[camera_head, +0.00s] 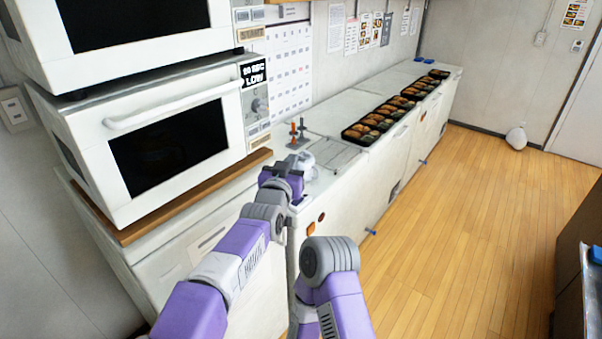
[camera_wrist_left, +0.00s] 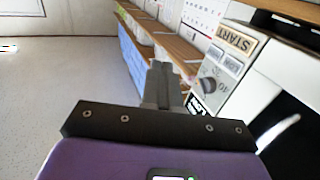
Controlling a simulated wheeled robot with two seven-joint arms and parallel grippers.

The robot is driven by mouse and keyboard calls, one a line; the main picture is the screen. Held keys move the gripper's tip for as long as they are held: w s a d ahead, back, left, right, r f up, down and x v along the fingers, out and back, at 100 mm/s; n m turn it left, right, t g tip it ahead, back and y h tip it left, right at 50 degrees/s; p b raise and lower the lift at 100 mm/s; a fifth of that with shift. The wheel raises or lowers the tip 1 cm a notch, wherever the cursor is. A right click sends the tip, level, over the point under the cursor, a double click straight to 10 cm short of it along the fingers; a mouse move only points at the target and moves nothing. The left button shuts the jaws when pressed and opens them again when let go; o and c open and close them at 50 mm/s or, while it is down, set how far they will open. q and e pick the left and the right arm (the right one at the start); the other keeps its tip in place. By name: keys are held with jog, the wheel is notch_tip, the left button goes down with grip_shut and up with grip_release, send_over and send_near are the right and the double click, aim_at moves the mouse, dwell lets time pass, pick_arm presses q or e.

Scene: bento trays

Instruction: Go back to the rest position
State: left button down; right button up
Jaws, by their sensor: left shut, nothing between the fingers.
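My left arm reaches forward from the bottom of the head view, beside the lower microwave. My left gripper (camera_head: 287,163) is in front of the counter, to the right of the lower microwave (camera_head: 165,140). In the left wrist view its grey fingers (camera_wrist_left: 161,82) are together with nothing between them. The microwave's START panel (camera_wrist_left: 238,40) and knob (camera_wrist_left: 210,86) show to the right of the fingers, apart from them. My right arm is bent at the bottom middle of the head view, and its gripper is not visible.
A second microwave (camera_head: 140,25) stands on top. Black bento trays (camera_head: 371,127) with food line the white counter (camera_head: 349,106). Two orange-and-dark upright items (camera_head: 297,130) stand near a wire rack (camera_head: 333,156).

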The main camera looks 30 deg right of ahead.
pick_arm(q)
jog(key=shift+s+d, duration=0.25)
jog(key=shift+s, duration=0.55)
jog(key=shift+s+d, duration=0.25)
jog(key=shift+s, duration=0.55)
jog(key=w+a+f+n+g+y, duration=0.1)
jog(key=w+a+f+n+y, duration=0.2)
jog(key=a+f, duration=0.65)
jog(key=w+a+f+n+y, duration=0.15)
jog(key=w+a+f, duration=0.4)
jog(key=f, duration=0.75)
jog(key=s+a+f+n+g+y, duration=0.1)
jog(key=s+a+f+g+y, duration=0.1)
jog(key=a+f, duration=0.6)
jog(key=s+a+f+n+g+y, duration=0.1)
jog(key=s+a+f+y, duration=0.15)
jog(key=a+f, duration=0.55)
jog(key=s+a+f+n+g, duration=0.3)
jog(key=s+a+f+g, duration=0.1)
jog(key=s+a+f, duration=0.6)
jog(key=s+a+f+n+g, duration=0.1)
jog(key=s+a+f, duration=0.1)
jog(key=s, duration=0.7)
jog(key=s+a+f+n+g, duration=0.1)
jog(key=s+a+f+g, duration=0.1)
jog(key=s, duration=0.8)
jog(key=shift+s+a+f+n+g, duration=0.3)
jog(key=shift+f+n, duration=0.05)
jog(key=shift+f, duration=0.2)
